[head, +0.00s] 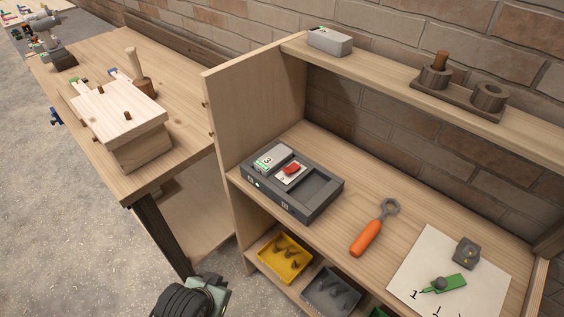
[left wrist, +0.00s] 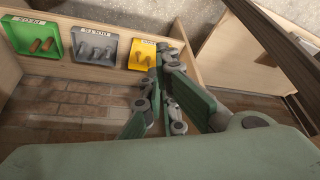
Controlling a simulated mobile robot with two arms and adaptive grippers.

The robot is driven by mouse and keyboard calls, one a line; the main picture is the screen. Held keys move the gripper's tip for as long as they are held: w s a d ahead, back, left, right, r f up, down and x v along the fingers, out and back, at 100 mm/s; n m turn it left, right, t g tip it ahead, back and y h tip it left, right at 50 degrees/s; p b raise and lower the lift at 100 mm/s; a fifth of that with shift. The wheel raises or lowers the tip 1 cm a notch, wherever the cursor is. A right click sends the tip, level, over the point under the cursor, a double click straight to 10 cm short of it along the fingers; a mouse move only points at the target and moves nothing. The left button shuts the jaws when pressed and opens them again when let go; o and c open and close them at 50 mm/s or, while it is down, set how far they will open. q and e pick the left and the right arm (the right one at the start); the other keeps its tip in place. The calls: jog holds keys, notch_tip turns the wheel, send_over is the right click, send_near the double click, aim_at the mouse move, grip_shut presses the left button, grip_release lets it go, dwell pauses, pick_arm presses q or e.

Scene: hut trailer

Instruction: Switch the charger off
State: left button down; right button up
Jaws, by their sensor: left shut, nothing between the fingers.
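The charger (head: 318,206) is a dark grey box on the middle shelf in the head view. A grey battery marked 3 (head: 270,158) sits in its left bay, and the right bay is empty. A red switch (head: 291,169) is on a pale plate between them. A small green light shows on the front face. I cannot tell the switch's position. My left gripper (left wrist: 165,62) is shut and empty in the left wrist view, with the bins beyond it. Part of my left arm shows at the bottom of the head view, below and left of the charger. My right gripper is not visible.
An orange-handled wrench (head: 368,233) lies right of the charger. A paper sheet (head: 466,292) holds a green tool and a grey block. Yellow (head: 283,258) and grey bins (head: 331,291) sit on the shelf below. An upright side panel (head: 255,130) stands left of the charger; the upper shelf (head: 380,77) overhangs behind.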

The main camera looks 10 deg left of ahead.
pick_arm(q)
jog(key=w+d+r+m+t+h, duration=0.2)
jog(key=w+d+r+t+h, duration=0.1)
jog(key=w+r, duration=0.8)
jog(key=w+d+r+m+t+h, duration=0.2)
jog(key=w+r+t+h, duration=0.4)
jog(key=w+r, duration=0.6)
jog(key=shift+w+d+m, duration=0.4)
jog(key=shift+w+d, duration=0.05)
jog(key=shift+w, duration=0.15)
jog(key=shift+r, duration=0.1)
jog(key=p, duration=0.3)
send_over(292, 168)
jog(key=v, duration=0.2)
jog(key=shift+s+f, duration=0.15)
jog(key=shift+f, duration=0.3)
jog(key=f, duration=0.2)
jog(key=s+a+f, duration=0.1)
jog(key=shift+s, duration=0.1)
jog(key=shift+s+a+f, duration=0.15)
jog(key=shift+s+f, duration=0.15)
jog(key=shift+f, duration=0.15)
